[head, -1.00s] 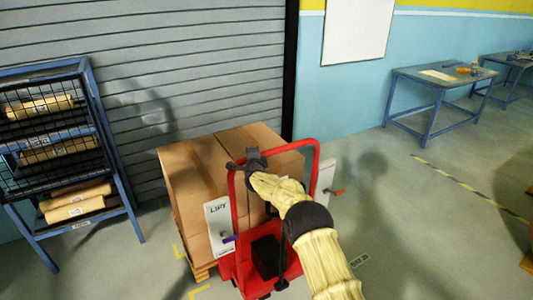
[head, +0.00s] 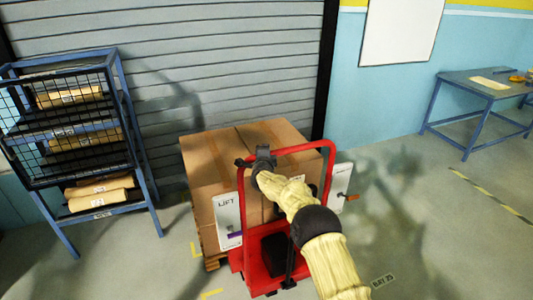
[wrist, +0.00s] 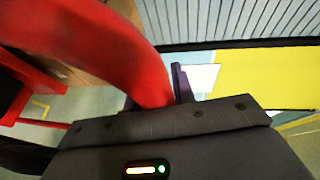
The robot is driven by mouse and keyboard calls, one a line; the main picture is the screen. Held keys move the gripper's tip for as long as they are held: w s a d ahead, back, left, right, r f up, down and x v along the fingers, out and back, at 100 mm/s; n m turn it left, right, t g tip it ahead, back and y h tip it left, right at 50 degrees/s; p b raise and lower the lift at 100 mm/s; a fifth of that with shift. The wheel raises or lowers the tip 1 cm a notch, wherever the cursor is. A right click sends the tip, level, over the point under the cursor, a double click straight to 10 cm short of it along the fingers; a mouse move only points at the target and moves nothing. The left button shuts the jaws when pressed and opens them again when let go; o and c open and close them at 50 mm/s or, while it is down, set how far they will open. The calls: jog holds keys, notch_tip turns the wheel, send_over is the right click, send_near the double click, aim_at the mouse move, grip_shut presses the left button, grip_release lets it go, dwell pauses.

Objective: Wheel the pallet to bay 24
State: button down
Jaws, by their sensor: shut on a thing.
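A red pallet truck (head: 262,285) stands in the lower middle of the head view, with a tall red handle frame (head: 331,170) and a panel marked LIFT (head: 229,215). Large cardboard boxes (head: 207,160) sit behind the frame on a wooden pallet (head: 212,258), whose edge shows at the lower left. My gripper (head: 262,160) is shut on the upper part of the red handle. In the wrist view the red handle bar (wrist: 140,60) runs into my gripper (wrist: 175,95). A floor label (head: 384,280) to the right appears to read BAY 25.
A grey roller shutter (head: 250,60) is behind the boxes. A blue workbench (head: 480,90) stands at the back right. Yellow floor marks (head: 212,294) lie beside the pallet. Open floor lies to the right.

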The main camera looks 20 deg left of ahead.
jog(key=c, duration=1.6)
grip_release()
jog(key=shift+d+f, duration=0.2)
jog(key=shift+d, duration=0.1)
jog(key=o, duration=0.4)
jog(key=shift+s+d+r, duration=0.15)
jog(key=shift+s+r, duration=0.05)
jog(key=shift+s, duration=0.05)
jog(key=shift+o, duration=0.2)
jog(key=shift+s+r, duration=0.1)
jog(key=shift+s, duration=0.05)
jog(key=b+v, duration=0.6)
jog(key=v, duration=1.1)
jog(key=shift+s+a, duration=0.25)
